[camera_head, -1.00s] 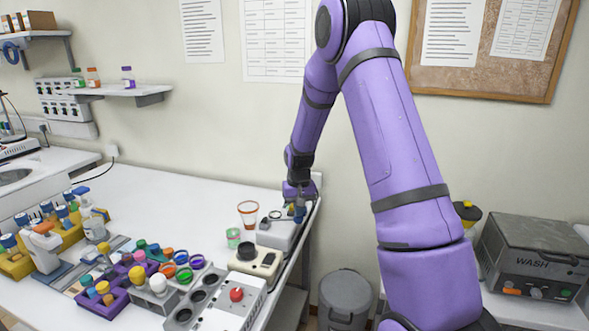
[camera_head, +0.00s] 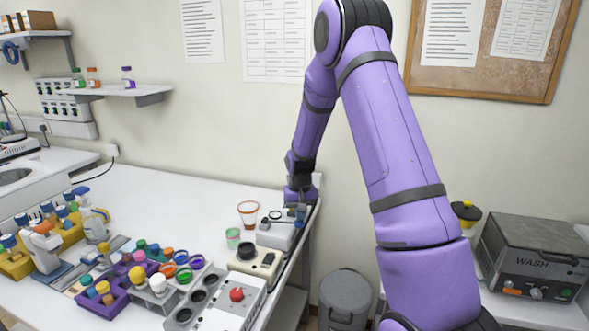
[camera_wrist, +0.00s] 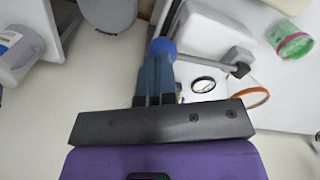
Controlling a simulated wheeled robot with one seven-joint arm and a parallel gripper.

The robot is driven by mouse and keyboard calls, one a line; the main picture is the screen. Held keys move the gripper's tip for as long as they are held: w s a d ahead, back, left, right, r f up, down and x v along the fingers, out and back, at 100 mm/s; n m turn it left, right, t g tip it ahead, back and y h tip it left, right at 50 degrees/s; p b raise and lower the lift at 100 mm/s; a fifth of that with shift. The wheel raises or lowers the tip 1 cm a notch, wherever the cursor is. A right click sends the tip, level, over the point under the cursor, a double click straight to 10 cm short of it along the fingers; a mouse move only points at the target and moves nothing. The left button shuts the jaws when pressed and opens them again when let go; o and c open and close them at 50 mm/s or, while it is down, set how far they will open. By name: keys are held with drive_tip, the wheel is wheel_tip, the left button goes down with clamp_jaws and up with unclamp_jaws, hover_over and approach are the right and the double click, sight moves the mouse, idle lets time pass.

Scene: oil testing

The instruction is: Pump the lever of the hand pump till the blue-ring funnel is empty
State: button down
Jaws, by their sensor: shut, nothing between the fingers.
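The hand pump (camera_head: 272,238) is a white box near the right edge of the bench, with a dark lever along its top. In the wrist view the pump's white body (camera_wrist: 205,30) is beyond my fingers. The grey lever (camera_wrist: 205,62) runs from a dark pivot block to a blue ball knob (camera_wrist: 162,46). My gripper (camera_wrist: 157,60) is shut and empty, its fingertips right at the knob; whether they touch it I cannot tell. In the head view my gripper (camera_head: 299,208) is small beside the pump.
An orange-rimmed cup (camera_head: 248,213) and a green cup (camera_head: 233,238) stand left of the pump. A beige device (camera_head: 262,262) and a red-button box (camera_head: 240,300) are nearer. A grey bin (camera_head: 346,297) is beyond the bench's right edge.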

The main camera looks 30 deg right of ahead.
drive_tip(key=shift+f, duration=0.15)
drive_tip(key=shift+s+f, duration=0.1)
drive_tip(key=shift+f, duration=0.8)
drive_tip(key=shift+r, duration=0.1)
wheel_tip(320, 180, up, 9)
drive_tip(key=w+a, duration=0.1)
drive_tip(key=shift+w, duration=0.3)
drive_tip(key=shift+a+f, duration=0.1)
drive_tip(key=shift+f, duration=0.25)
idle(1.6)
